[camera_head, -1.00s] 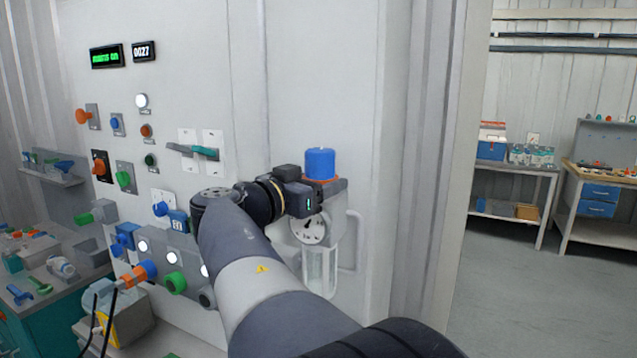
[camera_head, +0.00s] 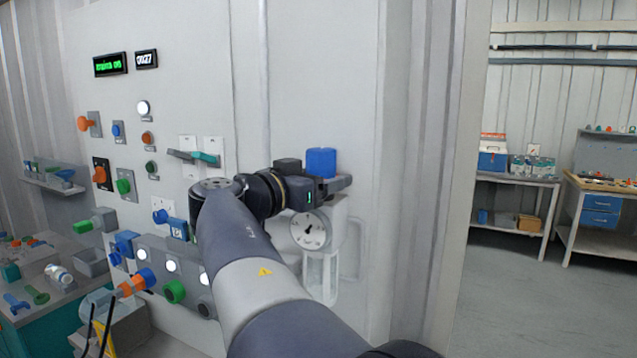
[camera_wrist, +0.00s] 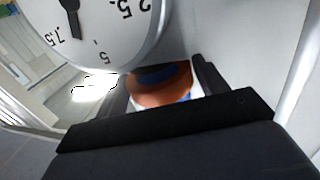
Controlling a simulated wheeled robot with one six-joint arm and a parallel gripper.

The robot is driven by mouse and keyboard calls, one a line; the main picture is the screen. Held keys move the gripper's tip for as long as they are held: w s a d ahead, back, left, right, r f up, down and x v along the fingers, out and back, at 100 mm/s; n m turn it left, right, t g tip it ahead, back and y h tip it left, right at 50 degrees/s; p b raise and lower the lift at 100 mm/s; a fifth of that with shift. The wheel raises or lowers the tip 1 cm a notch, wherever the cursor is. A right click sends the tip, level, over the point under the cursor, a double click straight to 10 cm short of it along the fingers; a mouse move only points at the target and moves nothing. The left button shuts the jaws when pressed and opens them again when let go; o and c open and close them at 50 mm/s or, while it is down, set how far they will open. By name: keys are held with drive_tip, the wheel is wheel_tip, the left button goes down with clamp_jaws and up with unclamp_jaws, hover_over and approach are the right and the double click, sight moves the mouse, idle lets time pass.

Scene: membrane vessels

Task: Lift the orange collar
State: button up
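The orange collar (camera_wrist: 160,90) lies between the two fingers of my gripper (camera_wrist: 162,85) in the wrist view, with blue showing just above and below it. One finger is close on each side; I cannot tell whether they touch it. In the head view the blue knob (camera_head: 321,162) stands up behind my gripper (camera_head: 335,184), which is level with the knob's lower end. The collar is hidden there by the gripper.
A round white gauge (camera_head: 309,231) sits right below my gripper; it is also large in the wrist view (camera_wrist: 105,30). A clear bowl (camera_head: 321,277) hangs under it. The wall panel with knobs and a teal lever (camera_head: 206,159) is to the left.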

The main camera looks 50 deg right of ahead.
drive_tip(key=shift+o, duration=1.1)
drive_tip(key=shift+f, duration=0.15)
drive_tip(key=shift+w, duration=0.1)
drive_tip(key=shift+a, duration=0.35)
drive_tip(key=a+b, duration=0.3)
drive_tip(key=a, duration=0.7)
drive_tip(key=d+p, duration=0.3)
drive_tip(key=d, duration=0.7)
drive_tip(key=shift+d, duration=0.4)
drive_tip(key=shift+a+f, duration=0.1)
